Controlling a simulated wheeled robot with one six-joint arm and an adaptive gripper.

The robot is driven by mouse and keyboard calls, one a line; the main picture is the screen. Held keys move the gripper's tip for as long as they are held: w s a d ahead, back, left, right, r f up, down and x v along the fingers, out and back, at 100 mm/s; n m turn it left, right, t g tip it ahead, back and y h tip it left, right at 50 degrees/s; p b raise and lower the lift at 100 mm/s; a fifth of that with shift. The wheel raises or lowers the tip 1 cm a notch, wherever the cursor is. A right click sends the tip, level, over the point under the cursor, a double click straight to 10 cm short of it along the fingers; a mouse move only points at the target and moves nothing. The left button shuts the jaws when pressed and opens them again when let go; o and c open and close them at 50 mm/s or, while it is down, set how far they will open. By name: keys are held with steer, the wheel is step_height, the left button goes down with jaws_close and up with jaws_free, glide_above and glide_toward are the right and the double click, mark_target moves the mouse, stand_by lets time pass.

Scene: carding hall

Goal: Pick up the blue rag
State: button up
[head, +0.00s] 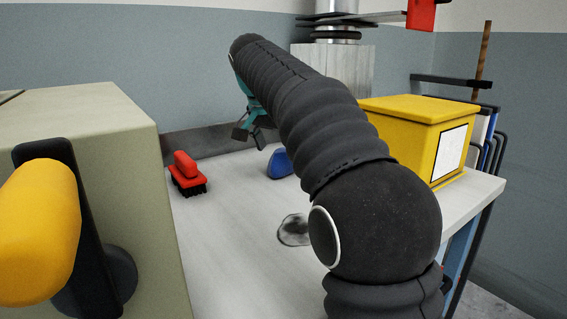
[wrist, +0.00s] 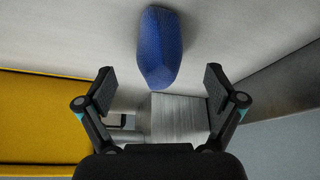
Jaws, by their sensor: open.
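The blue rag (head: 280,163) lies on the pale tabletop, partly hidden behind my arm in the head view. In the wrist view the blue rag (wrist: 159,46) is a bunched, rounded shape at the top middle, beyond the fingertips and roughly centred between them. My gripper (head: 250,134) is above the table, to the upper left of the rag in the head view. In the wrist view my gripper (wrist: 161,88) has its two fingers spread wide with nothing between them. It does not touch the rag.
A red brush (head: 187,173) with black bristles stands on the table (head: 225,240) at left. A yellow box (head: 415,125) stands at right. A grey metal block (head: 350,75) is at the back. A beige cabinet (head: 130,160) borders the left.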

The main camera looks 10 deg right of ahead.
mark_target(280, 149)
steer(key=shift+x, duration=1.8)
steer(key=shift+w+d, duration=0.1)
steer(key=c, duration=1.3)
steer(key=shift+r, duration=0.1)
steer(key=shift+d+r, duration=0.1)
steer(key=shift+r, duration=3.15)
steer(key=shift+s+r, duration=0.25)
steer(key=s+d+b, duration=0.1)
steer(key=s+d, duration=0.1)
steer(key=s, duration=0.4)
steer(key=s+d+b, duration=0.1)
steer(key=s+d, duration=0.2)
steer(key=s, duration=0.3)
steer(key=s+d+b, duration=0.2)
steer(key=s, duration=0.4)
steer(key=shift+d, duration=0.25)
